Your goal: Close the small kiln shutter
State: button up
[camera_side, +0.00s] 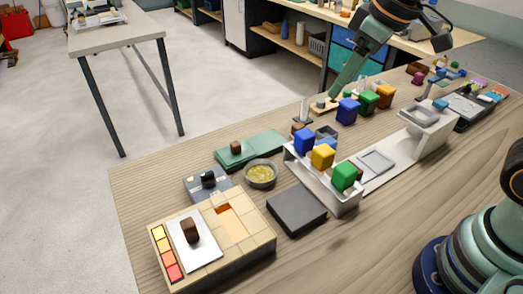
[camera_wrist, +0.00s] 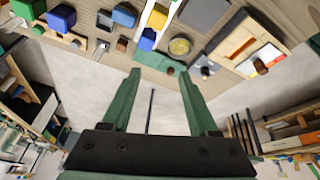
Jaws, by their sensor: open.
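The small kiln (camera_side: 258,243) is a tan brick block at the front left of the table; it also shows at the upper right of the wrist view (camera_wrist: 233,59). Its shutter (camera_side: 205,253) is a pale flat plate with a dark brown knob (camera_side: 189,230), lying on the kiln top beside the colour strip. A recessed opening with an orange-red patch (camera_side: 224,210) is uncovered to the right of the shutter. In the wrist view the knob (camera_wrist: 260,66) is clear of my fingers. My gripper (camera_wrist: 159,72) is open and empty, high near the table's back edge, far from the kiln.
A dark grey slab (camera_side: 297,210) lies right of the kiln. A bowl of yellow bits (camera_side: 261,174) and a green board (camera_side: 250,150) stand behind it. A pale rack (camera_side: 340,203) with blue, yellow and green blocks stands between kiln and gripper sides.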

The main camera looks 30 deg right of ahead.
jog(key=w+a+n+g, duration=0.2)
jog(key=w+a+n, duration=0.25)
jog(key=a, duration=0.55)
jog(key=n+g, duration=0.2)
jog(key=n, duration=0.7)
send_over(187, 223)
notch_tip(187, 223, down, 9)
jog(key=shift+h, duration=0.4)
notch_tip(187, 223, down, 11)
jog(key=shift+f, duration=0.1)
grip_shut()
